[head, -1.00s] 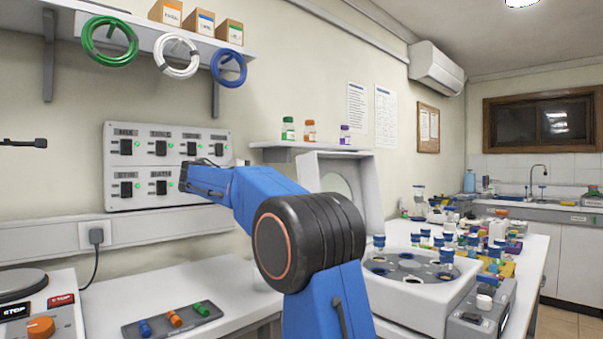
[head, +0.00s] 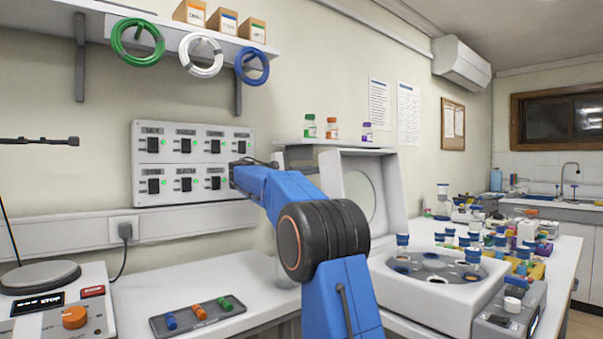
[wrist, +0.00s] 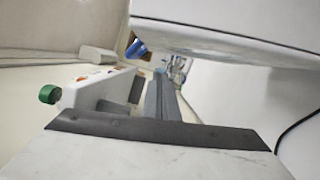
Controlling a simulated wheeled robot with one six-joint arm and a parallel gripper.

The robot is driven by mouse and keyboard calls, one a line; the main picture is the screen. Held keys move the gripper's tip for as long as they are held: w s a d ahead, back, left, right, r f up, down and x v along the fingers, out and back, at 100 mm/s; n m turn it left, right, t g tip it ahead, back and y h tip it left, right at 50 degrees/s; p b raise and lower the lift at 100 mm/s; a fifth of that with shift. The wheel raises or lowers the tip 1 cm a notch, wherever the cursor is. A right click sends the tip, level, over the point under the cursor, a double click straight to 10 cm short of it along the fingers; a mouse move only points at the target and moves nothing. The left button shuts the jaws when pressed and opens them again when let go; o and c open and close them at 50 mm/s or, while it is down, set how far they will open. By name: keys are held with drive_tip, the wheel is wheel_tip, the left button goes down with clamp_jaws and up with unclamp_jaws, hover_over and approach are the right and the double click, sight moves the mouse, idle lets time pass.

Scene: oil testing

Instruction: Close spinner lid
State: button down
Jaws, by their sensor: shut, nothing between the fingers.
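The spinner (head: 435,305) is a white box at right of centre on the bench. Its lid (head: 396,190) stands open, upright at the back, with a round window (head: 359,195). The rotor (head: 437,266) is uncovered and blue-capped tubes stand in it. My blue arm hides the spinner's left side and the lid's lower left edge. My gripper is hidden in the head view. In the wrist view my gripper (wrist: 163,82) shows as grey fingers close together, with nothing seen between them. A pale surface fills the right of that view, too close to identify.
A wall shelf (head: 340,144) with small capped bottles is behind the lid. A switch panel (head: 193,163) is on the wall. A tray (head: 197,318) with coloured tubes and a hotplate (head: 55,310) stand at left. Crowded labware (head: 510,240) lies right of the spinner.

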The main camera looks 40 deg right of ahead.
sight(324, 168)
drive_tip(key=s, duration=0.1)
drive_tip(key=s+d, duration=0.1)
drive_tip(key=s, duration=0.2)
drive_tip(key=shift+s+d+r, duration=0.1)
drive_tip(key=shift+d+r, duration=0.1)
drive_tip(key=shift+r, duration=0.15)
